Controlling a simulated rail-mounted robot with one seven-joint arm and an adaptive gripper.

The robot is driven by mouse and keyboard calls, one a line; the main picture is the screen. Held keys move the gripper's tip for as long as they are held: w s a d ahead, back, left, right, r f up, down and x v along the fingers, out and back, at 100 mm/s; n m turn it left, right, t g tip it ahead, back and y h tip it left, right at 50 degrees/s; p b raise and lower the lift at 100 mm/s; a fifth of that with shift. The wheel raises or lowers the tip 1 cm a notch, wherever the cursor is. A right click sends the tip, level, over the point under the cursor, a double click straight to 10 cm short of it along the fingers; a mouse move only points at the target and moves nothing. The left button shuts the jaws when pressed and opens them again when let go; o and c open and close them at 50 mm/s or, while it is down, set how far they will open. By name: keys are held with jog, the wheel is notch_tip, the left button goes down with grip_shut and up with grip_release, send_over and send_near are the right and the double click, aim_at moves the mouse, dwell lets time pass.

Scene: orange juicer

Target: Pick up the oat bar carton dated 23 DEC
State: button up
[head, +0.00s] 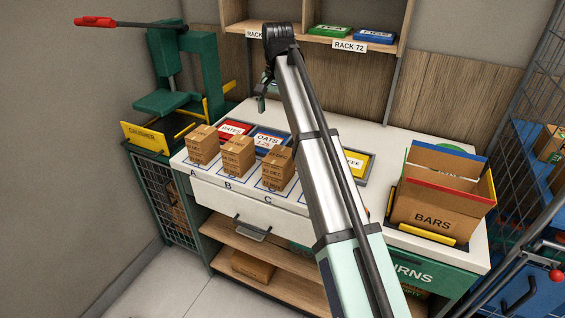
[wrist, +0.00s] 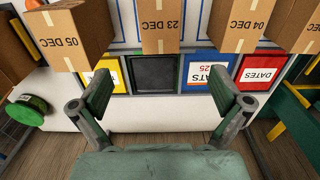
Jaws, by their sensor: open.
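The oat bar carton dated 23 DEC is a small brown box with tape, at the top middle of the wrist view (wrist: 160,36). By the order of the row it is the carton at mark C in the head view (head: 277,169). Its neighbours are a carton dated 05 DEC (wrist: 72,40) and one dated 04 DEC (wrist: 240,32). My gripper (wrist: 163,84) is open and empty, its two fingers wide apart. It is apart from the 23 DEC carton, which lies ahead of the fingertips. In the head view my gripper (head: 266,94) is above the table's back part, partly hidden by my arm.
Coloured cards, including DATES (head: 231,128) and OATS (head: 268,139), lie behind the cartons. A green press marked CRUSHER (head: 165,103) stands left. An open BARS box (head: 432,216) stands right. A rack shelf (head: 278,37) is at the back. My arm hides the carton row's right end.

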aim_at(279, 155)
notch_tip(279, 155, down, 12)
jog(key=p, duration=0.3)
jog(key=shift+r, duration=0.1)
jog(key=shift+f+p, duration=1)
jog(key=shift+f, duration=1.6)
jog(key=c, duration=1.2)
